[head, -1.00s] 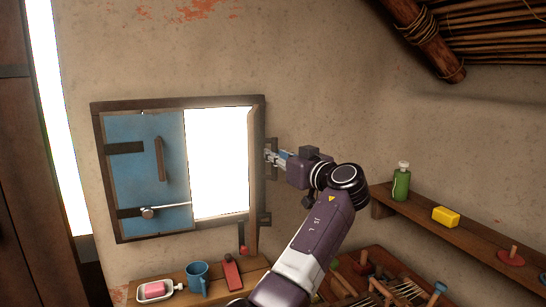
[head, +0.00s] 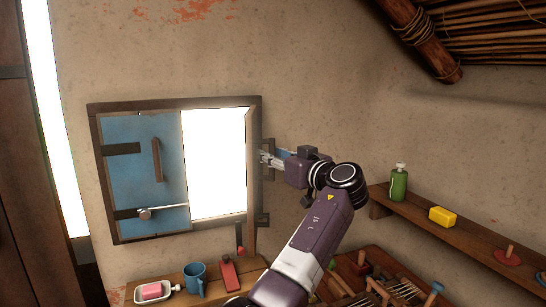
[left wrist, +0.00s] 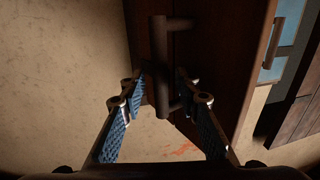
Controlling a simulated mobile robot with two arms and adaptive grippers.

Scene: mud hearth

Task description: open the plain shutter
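The plain shutter (head: 251,185) is a brown wooden panel on the right side of the window. It stands swung out from the opening and shows nearly edge-on in the head view. Its dark brown face (left wrist: 215,70) and dark bar handle (left wrist: 158,65) show in the left wrist view. My left gripper (head: 264,158) is beside the shutter's right side. In the left wrist view the fingers of my left gripper (left wrist: 160,85) are apart, with the handle between them and gaps visible. Whether a finger touches the handle is unclear. My right gripper is not in view.
A blue shutter (head: 130,170) with handle and latch bar (head: 165,210) covers the window's left half. A right shelf (head: 450,233) carries a green bottle (head: 399,183) and yellow block (head: 442,215).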

